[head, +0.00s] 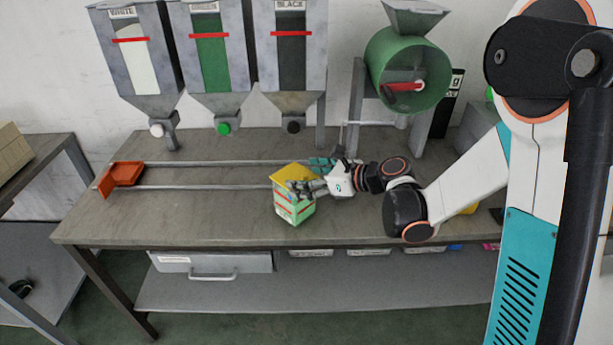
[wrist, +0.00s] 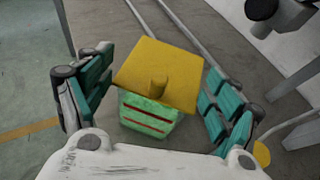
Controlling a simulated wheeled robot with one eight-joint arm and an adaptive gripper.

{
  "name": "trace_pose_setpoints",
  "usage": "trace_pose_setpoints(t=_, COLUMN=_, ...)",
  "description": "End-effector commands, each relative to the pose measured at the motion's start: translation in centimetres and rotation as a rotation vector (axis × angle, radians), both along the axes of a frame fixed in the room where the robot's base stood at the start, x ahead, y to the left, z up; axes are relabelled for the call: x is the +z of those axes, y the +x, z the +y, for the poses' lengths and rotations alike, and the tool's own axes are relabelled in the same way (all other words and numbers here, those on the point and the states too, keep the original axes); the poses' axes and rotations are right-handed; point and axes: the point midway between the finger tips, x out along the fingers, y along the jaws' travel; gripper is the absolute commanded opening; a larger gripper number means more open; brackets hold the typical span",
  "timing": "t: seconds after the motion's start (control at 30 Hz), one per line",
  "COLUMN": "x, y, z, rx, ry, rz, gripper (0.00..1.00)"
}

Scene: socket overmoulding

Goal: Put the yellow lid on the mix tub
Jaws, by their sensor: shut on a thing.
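The mix tub (head: 294,210) is a small green and white box with red stripes, standing near the table's front edge. The yellow lid (head: 290,173) is a flat square plate lying over the tub's top. In the wrist view the lid (wrist: 182,72) has a raised yellow knob, and the tub's striped side (wrist: 148,117) shows below it. The lid looks slightly turned against the tub; whether it is fully seated I cannot tell. The tub's far side is hidden.
Two rails (head: 215,187) run along the table to an orange tray (head: 122,175) at the left. White, green and black hoppers (head: 212,45) hang behind. A green drum (head: 408,68) stands at the back right. The table's left part (head: 180,215) is clear.

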Motion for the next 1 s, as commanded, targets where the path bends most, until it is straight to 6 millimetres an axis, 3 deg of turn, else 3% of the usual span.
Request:
trace_pose_setpoints(t=0.47, x=-0.64, y=0.01, z=0.0, rx=0.0, ry=0.0, rz=0.0, gripper=0.59)
trace_pose_setpoints(t=0.5, x=-0.64, y=0.01, z=0.0, rx=0.0, ry=0.0, rz=0.0, gripper=0.92)
trace_pose_setpoints(t=0.53, x=-0.64, y=0.01, z=0.0, rx=0.0, ry=0.0, rz=0.0, gripper=0.99)
trace_pose_setpoints(t=1.0, x=-0.59, y=-0.07, z=-0.13, rx=0.0, ry=0.0, rz=0.0, gripper=1.0)
